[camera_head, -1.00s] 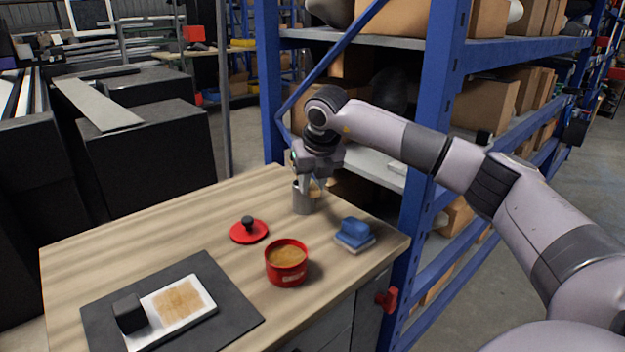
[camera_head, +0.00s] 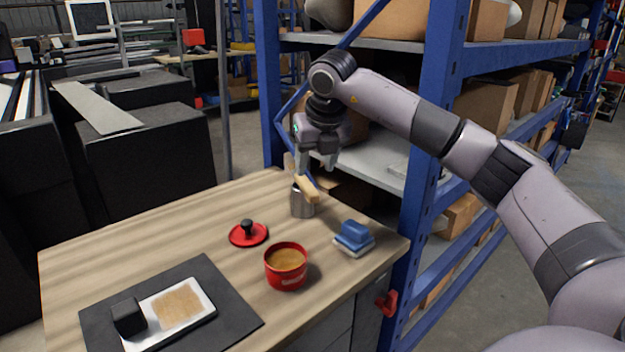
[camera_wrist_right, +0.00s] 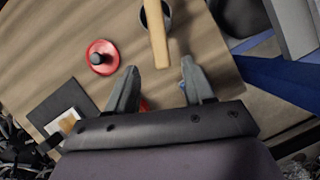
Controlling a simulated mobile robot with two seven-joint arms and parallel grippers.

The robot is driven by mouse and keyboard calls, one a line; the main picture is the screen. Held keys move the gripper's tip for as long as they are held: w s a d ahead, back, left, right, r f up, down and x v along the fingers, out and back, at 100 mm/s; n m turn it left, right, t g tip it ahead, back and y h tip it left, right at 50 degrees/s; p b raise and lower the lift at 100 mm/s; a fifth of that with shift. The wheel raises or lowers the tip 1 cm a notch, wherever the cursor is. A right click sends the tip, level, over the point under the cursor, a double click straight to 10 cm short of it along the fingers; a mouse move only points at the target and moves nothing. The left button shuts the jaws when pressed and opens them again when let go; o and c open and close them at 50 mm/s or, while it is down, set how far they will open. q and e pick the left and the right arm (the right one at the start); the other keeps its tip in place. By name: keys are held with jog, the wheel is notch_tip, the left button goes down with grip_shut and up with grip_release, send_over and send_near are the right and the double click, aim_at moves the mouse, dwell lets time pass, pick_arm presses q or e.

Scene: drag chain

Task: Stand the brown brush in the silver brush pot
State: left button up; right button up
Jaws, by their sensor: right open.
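The silver brush pot (camera_head: 302,206) stands upright near the back right edge of the wooden table. The brown brush, with a light wooden handle (camera_head: 305,187), rises from the pot's mouth and leans; its lower end is hidden inside. My right gripper (camera_head: 318,164) is open and empty just above the handle. In the right wrist view, the handle (camera_wrist_right: 155,35) lies beyond the spread fingertips (camera_wrist_right: 158,75), and the pot's dark rim (camera_wrist_right: 143,17) shows beside it. My left gripper is not in view.
A red lid (camera_head: 248,234), a red tub (camera_head: 286,268) with brown contents and a blue-handled block (camera_head: 354,236) stand in front of the pot. A dark mat (camera_head: 232,316) lies front left. A blue shelf post (camera_head: 428,130) rises close on the right.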

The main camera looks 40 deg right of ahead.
jog(key=v, duration=0.6)
dwell(0.4)
